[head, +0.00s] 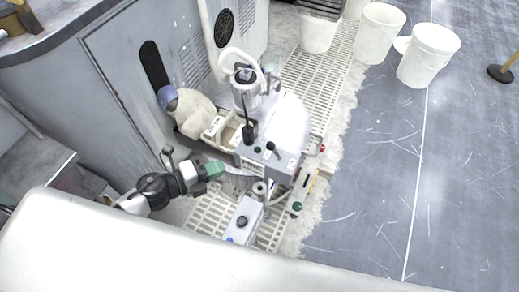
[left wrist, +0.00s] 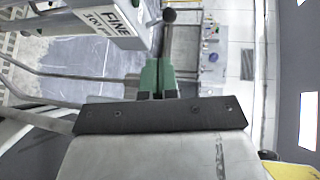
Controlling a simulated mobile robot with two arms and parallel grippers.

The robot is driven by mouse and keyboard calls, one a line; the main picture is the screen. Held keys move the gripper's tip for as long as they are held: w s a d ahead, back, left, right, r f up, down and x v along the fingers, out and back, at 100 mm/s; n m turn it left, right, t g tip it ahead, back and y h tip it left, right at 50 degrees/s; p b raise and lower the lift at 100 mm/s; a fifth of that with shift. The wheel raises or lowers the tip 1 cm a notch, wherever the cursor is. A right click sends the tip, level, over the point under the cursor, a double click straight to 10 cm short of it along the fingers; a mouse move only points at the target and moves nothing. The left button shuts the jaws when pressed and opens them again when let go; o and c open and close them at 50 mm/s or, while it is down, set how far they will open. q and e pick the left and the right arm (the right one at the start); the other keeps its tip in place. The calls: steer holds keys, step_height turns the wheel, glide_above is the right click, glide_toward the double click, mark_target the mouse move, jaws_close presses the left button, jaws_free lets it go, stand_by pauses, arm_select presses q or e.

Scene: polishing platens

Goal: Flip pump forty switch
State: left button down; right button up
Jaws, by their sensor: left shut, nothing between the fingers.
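No switch labelled pump forty can be read in either view. In the head view, a grey control box (head: 272,160) with small dark knobs stands beside the round platen machine. A lower grey box (head: 240,222) with a black knob stands nearer to me. My left gripper (head: 222,168) has green fingers, shut and empty, at the left side of the control box; contact cannot be told. In the left wrist view, the shut green fingers (left wrist: 157,80) point towards a dark round knob (left wrist: 169,15). A box labelled "FINE" (left wrist: 110,18) is beside them at upper left. My right gripper is out of view.
A grey cabinet (head: 115,75) stands on the left. White buckets (head: 428,55) stand at the back right. A slatted white grating (head: 322,75) lies under the machine. The blue-grey floor (head: 390,180) to the right is clear.

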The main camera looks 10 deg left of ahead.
arm_select(q)
glide_toward(274, 150)
steer(key=w+d+f, duration=0.1)
steer(key=w+f, duration=0.1)
steer(key=w, duration=0.1)
steer(key=shift+w+d+r+p, duration=0.25)
steer(key=shift+w+d+p, duration=0.1)
steer(key=shift+w+d, duration=0.8)
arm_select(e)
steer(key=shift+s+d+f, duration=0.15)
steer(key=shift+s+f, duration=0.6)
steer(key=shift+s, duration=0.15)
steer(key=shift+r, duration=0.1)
